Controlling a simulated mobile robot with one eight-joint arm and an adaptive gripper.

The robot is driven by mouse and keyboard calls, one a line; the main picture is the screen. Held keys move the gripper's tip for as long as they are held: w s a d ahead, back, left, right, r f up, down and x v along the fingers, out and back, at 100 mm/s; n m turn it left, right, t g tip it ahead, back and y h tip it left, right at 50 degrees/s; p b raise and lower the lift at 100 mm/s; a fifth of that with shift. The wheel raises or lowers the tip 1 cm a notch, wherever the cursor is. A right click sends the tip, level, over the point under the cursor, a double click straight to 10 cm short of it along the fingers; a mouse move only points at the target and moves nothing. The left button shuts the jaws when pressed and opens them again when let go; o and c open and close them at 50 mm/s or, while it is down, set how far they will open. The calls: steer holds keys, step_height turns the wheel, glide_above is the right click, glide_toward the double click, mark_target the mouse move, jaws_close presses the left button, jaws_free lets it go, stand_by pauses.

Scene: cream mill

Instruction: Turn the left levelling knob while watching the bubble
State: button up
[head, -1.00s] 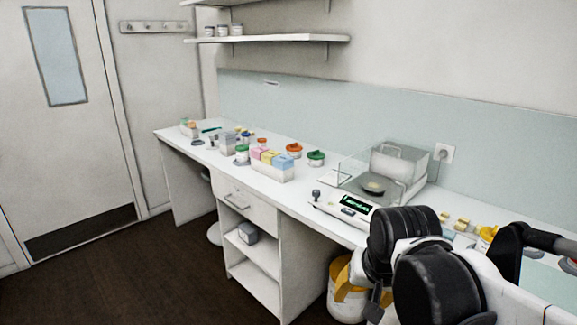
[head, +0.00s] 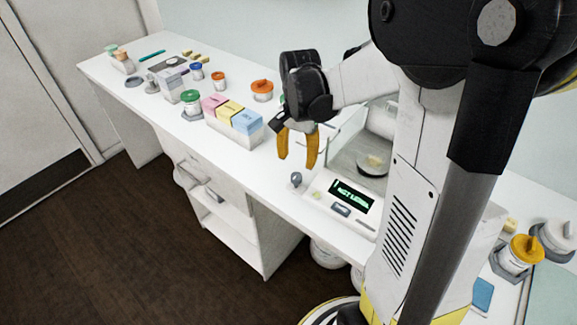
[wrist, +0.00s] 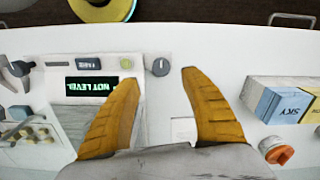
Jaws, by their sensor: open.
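The balance has a dark display (head: 350,195) with green letters, which reads "NOT LEVEL" upside down in the wrist view (wrist: 92,86). The left levelling knob (head: 295,180) is a small grey knob at the balance's front left corner; it also shows in the wrist view (wrist: 160,67). A small greenish spot (head: 317,195) beside it may be the bubble; its position cannot be read. My gripper (head: 297,160) is open and empty, yellow fingers pointing down above the knob. In the wrist view, the knob lies just beyond the gap between the fingertips (wrist: 158,78), apparently untouched.
The glass draft shield (head: 342,140) stands close to my gripper. A box rack with pink, yellow and blue boxes (head: 236,118) and an orange-lidded jar (head: 262,90) are to the left. A yellow-lidded jar (head: 522,250) stands at the right. Bench surface is clear left of the knob.

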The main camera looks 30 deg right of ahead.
mark_target(296, 176)
step_height(296, 176, down, 8)
steer(key=shift+w+f+b, duration=0.1)
steer(key=shift+w+b, duration=0.05)
steer(key=shift+b, duration=1.05)
jaws_close()
